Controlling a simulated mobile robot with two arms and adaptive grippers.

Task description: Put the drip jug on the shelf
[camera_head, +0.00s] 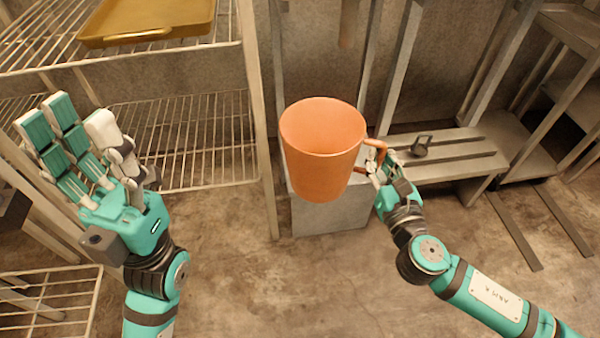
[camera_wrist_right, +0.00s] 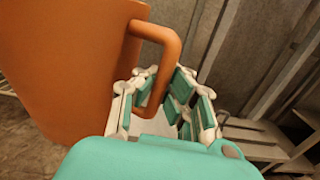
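The drip jug (camera_head: 322,150) is a tall orange vessel with an open top and a side handle. It is upright in the middle of the head view, in front of a grey block. My right gripper (camera_head: 378,174) is shut around the jug's handle on its right side. The right wrist view shows the jug (camera_wrist_right: 70,70) and its handle (camera_wrist_right: 172,50) passing between the fingers (camera_wrist_right: 158,98). My left gripper (camera_head: 75,145) is open and empty at the left, in front of a wire shelf rack (camera_head: 190,130).
A yellow tray (camera_head: 150,37) lies on the rack's upper wire level. The grey block (camera_head: 330,220) stands on the floor behind the jug. A low slatted bench (camera_head: 450,165) and metal posts are at the right.

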